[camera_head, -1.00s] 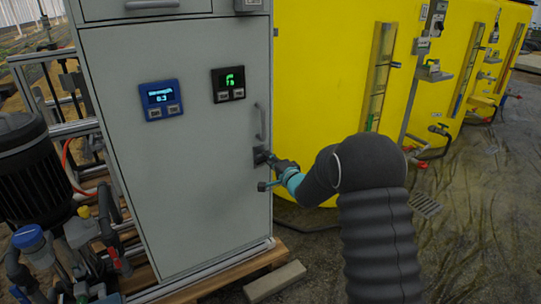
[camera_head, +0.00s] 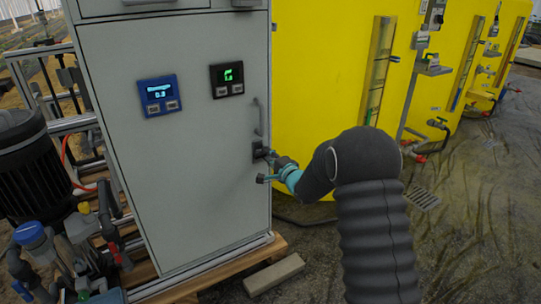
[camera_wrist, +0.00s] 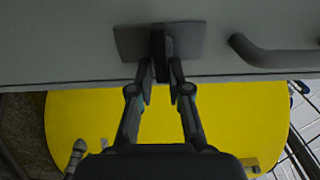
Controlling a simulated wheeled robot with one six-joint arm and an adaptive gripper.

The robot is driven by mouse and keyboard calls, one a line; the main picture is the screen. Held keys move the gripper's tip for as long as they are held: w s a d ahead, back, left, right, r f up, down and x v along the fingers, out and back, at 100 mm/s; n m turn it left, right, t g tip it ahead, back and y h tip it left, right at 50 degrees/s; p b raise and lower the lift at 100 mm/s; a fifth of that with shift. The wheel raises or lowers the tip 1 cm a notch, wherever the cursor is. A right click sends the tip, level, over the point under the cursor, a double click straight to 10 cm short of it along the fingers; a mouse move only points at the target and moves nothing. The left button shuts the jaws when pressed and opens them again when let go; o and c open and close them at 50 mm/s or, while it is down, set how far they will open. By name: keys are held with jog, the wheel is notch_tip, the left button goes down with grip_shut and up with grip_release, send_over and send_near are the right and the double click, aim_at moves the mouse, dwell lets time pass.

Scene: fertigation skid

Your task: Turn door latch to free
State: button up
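The door latch is a dark lever on a small grey plate near the right edge of the cabinet door (camera_head: 190,140), below the door's bar handle. In the wrist view the plate (camera_wrist: 130,43) is flat on the door and the latch lever (camera_wrist: 161,42) stands out from it, lined up across the plate's middle. My gripper (camera_head: 268,155) is at the latch; in the wrist view its two fingertips (camera_wrist: 161,72) lie on either side of the lever and appear closed against it. The exact contact is partly hidden by the fingers.
The bar handle (camera_head: 259,117) is just above the latch; it also shows in the wrist view (camera_wrist: 275,52). A yellow tank (camera_head: 325,75) stands to the right. Pump and pipes (camera_head: 35,170) crowd the left. A grey block (camera_head: 273,275) lies on the floor by the pallet.

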jog(key=shift+o, duration=1.2)
jog(key=shift+s+a+f, duration=0.15)
jog(key=shift+a, duration=0.4)
jog(key=v, duration=1.2)
jog(key=shift+d, duration=0.35)
